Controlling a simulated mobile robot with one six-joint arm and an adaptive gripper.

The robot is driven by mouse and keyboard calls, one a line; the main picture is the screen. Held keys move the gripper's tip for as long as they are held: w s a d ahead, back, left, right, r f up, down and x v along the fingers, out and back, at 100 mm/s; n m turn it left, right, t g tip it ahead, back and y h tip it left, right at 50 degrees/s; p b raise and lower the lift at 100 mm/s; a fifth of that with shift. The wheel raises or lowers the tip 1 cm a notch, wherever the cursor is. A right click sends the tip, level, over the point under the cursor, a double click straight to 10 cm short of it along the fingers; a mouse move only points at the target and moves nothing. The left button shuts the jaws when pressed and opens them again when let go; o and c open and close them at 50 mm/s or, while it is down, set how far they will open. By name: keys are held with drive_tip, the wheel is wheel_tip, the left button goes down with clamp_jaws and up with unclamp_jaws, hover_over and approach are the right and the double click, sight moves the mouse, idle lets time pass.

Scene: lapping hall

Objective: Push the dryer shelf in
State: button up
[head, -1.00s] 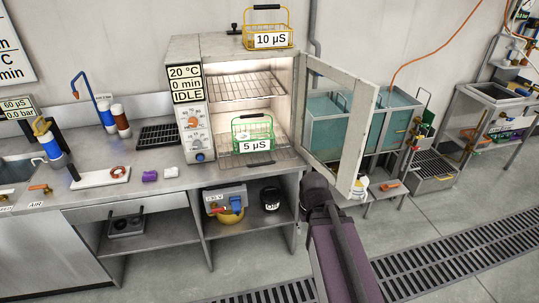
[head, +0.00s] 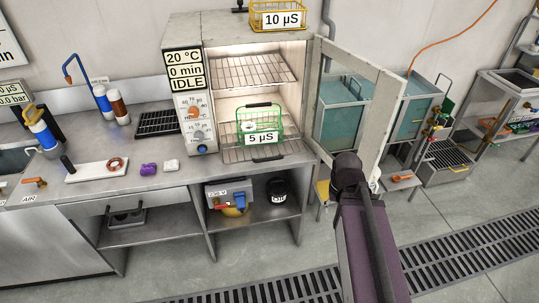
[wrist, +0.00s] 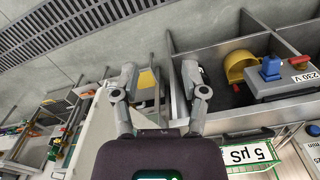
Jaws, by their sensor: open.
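The dryer (head: 183,30) stands on the bench with its door (head: 395,100) swung open to the right. Inside it are an upper wire shelf (head: 235,75) and a lower wire shelf (head: 234,156). The lower shelf's front sticks out past the opening. A green wire basket (head: 283,122) labelled 5 µS stands upright on it. In the wrist view my gripper (wrist: 160,88) is open with nothing between its fingers, and the basket's label (wrist: 247,153) shows at the lower right, apart from the fingers.
A yellow basket (head: 290,18) labelled 10 µS stands on top of the dryer. The open door and the blue-green tanks (head: 342,118) lie to the right. Under the bench are a 230 V box (head: 229,190) and a dark jar (head: 278,191). A drain grate (head: 450,255) crosses the floor.

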drive_tip(key=shift+w+d, duration=0.1)
wheel_tip(320, 180, up, 10)
drive_tip(key=n+t+p, duration=0.2)
drive_tip(key=n+p, duration=0.8)
drive_tip(key=n, duration=1.1)
hover_over(271, 159)
drive_tip(key=s, duration=0.2)
drive_tip(key=shift+s+d+r+y, duration=0.15)
drive_tip(key=shift+s+d+y, duration=0.05)
drive_tip(key=shift+d+y, duration=0.1)
drive_tip(key=f+b, duration=0.4)
drive_tip(key=w+f+b, duration=0.1)
drive_tip(key=f+b, duration=0.4)
drive_tip(key=w+f+b, duration=0.1)
drive_tip(key=f+b, duration=0.3)
drive_tip(key=shift+w+a+f, duration=0.25)
drive_tip(key=shift+a, duration=0.1)
drive_tip(key=shift+b, duration=0.3)
drive_tip(key=shift+c, duration=0.2)
